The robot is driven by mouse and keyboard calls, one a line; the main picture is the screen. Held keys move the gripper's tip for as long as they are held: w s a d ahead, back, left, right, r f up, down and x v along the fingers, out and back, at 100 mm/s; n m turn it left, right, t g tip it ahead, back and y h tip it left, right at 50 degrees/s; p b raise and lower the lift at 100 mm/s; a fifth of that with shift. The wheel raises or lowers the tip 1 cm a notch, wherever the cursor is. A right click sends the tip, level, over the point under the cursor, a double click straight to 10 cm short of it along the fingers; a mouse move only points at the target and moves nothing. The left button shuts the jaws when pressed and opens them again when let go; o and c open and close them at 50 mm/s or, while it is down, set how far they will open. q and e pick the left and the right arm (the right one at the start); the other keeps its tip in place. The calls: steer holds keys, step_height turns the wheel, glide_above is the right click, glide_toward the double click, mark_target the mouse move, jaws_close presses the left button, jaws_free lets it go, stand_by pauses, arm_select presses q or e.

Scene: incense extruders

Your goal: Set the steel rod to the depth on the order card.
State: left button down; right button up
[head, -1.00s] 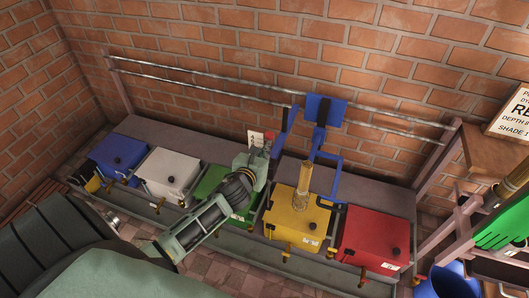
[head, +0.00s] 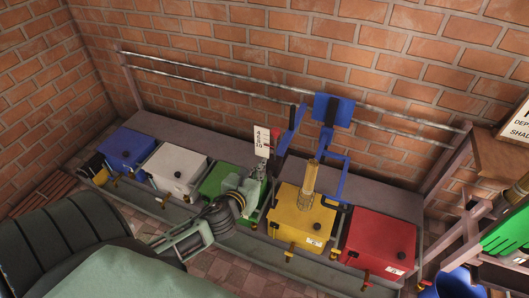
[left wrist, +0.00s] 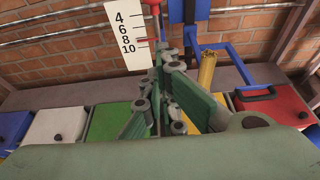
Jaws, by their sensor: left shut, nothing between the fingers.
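A white scale plate (head: 262,142) numbered 4, 6, 8, 10 stands above the green box (head: 222,181); it is large in the left wrist view (left wrist: 130,35). A thin upright rod with a red top (left wrist: 155,24), seemingly the steel rod, stands just right of the scale; its lower end is hidden behind my fingers. My left gripper (head: 257,172) is shut and empty over the green box, just below the scale; it also shows in the left wrist view (left wrist: 165,60). Contact with the rod cannot be told. The order card (head: 517,123) is cut off at the right edge, its depth value unreadable. My right gripper is not in view.
Blue (head: 126,148), white (head: 176,168), yellow (head: 296,220) and red (head: 380,243) boxes stand in the row. A tan cylinder (head: 311,178) rises from the yellow box, beside a blue frame (head: 333,108). Rails run along the brick wall behind.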

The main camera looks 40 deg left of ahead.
mark_target(276, 144)
arm_select(q)
steer(key=x, duration=0.4)
steer(key=p+x, duration=0.1)
steer(key=x, duration=0.4)
steer(key=shift+w+d+f, duration=0.15)
steer(key=shift+w+f, duration=0.1)
steer(key=shift+w, duration=0.05)
steer(key=r, duration=0.1)
steer(key=r+p, duration=0.2)
steer(key=shift+w, duration=0.25)
steer(key=shift+s+r+p, duration=0.1)
steer(key=shift+r+p, duration=0.3)
steer(key=shift+r, duration=0.05)
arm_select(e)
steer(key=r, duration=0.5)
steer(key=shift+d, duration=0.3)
